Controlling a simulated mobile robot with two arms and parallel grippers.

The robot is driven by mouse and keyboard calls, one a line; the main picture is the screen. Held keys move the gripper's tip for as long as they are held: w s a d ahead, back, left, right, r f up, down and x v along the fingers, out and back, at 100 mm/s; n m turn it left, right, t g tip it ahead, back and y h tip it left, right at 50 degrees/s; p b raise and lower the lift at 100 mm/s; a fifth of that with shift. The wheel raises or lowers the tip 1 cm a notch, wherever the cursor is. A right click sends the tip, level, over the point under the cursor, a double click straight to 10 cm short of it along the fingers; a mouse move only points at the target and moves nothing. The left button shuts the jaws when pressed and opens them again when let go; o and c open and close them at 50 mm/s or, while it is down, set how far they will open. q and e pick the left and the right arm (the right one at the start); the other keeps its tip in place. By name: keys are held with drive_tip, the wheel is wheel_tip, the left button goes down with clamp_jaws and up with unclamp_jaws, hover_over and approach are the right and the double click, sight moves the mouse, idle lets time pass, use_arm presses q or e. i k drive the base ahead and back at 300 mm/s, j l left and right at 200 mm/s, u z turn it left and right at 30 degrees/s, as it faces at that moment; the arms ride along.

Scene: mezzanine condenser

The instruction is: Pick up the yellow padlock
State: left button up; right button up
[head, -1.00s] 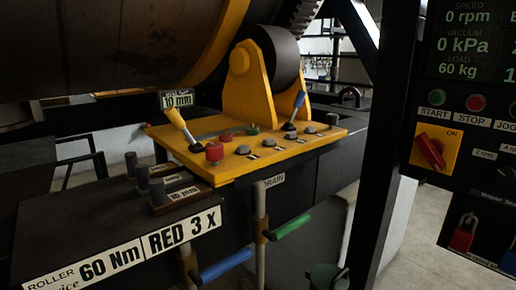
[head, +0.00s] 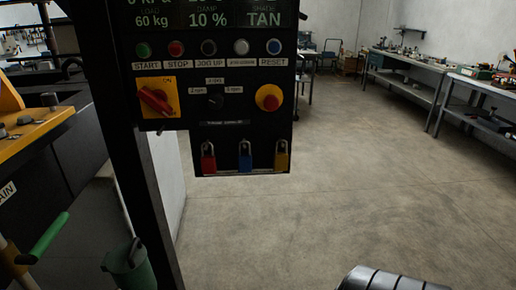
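The yellow padlock (head: 282,160) hangs at the lower right of the black control panel (head: 240,150) in the head view. Its body is yellow and its shackle is grey. A blue padlock (head: 245,161) and a red padlock (head: 208,163) hang to its left in the same row. Neither gripper can be made out. A grey ribbed rounded part, probably of my own arm, shows at the bottom edge right of centre, well below and apart from the padlock.
The panel carries several buttons, a red rotary switch (head: 156,102) and a red emergency knob (head: 268,97). A dark post stands left of the panel. A green bucket (head: 129,266) sits low left. Workbenches (head: 409,80) line the right wall. The floor (head: 320,210) before the panel is clear.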

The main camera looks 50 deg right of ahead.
sight(280, 159)
drive_tip(key=z, duration=1.85)
